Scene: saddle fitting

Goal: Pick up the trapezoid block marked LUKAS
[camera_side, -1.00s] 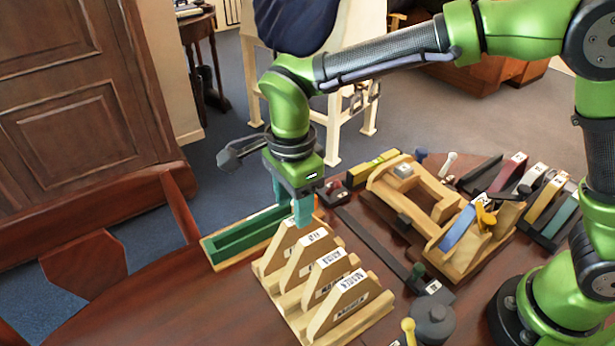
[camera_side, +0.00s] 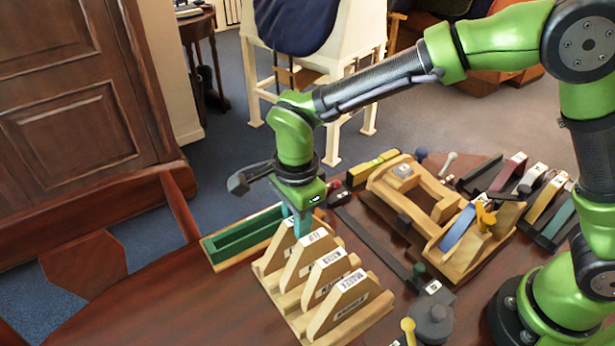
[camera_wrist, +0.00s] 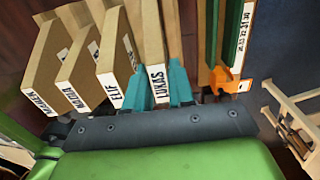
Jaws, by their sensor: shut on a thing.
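The LUKAS block (camera_wrist: 155,75) is a pale wooden trapezoid with its name on a white label. In the wrist view it lies between the two teal fingers of my gripper (camera_wrist: 160,90), which is shut on it. In the side view my gripper (camera_side: 297,222) is at the far end of a wooden rack (camera_side: 378,311), over the farthest block (camera_side: 279,246). The block still appears to sit in the rack, and the fingers partly hide it.
Several similar blocks stand in a row beside it, including the ELIF block (camera_wrist: 114,70). A green trough (camera_side: 240,238) lies close on the left. A wooden frame (camera_side: 395,205) and tools are to the right. The table's left front (camera_side: 170,300) is clear.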

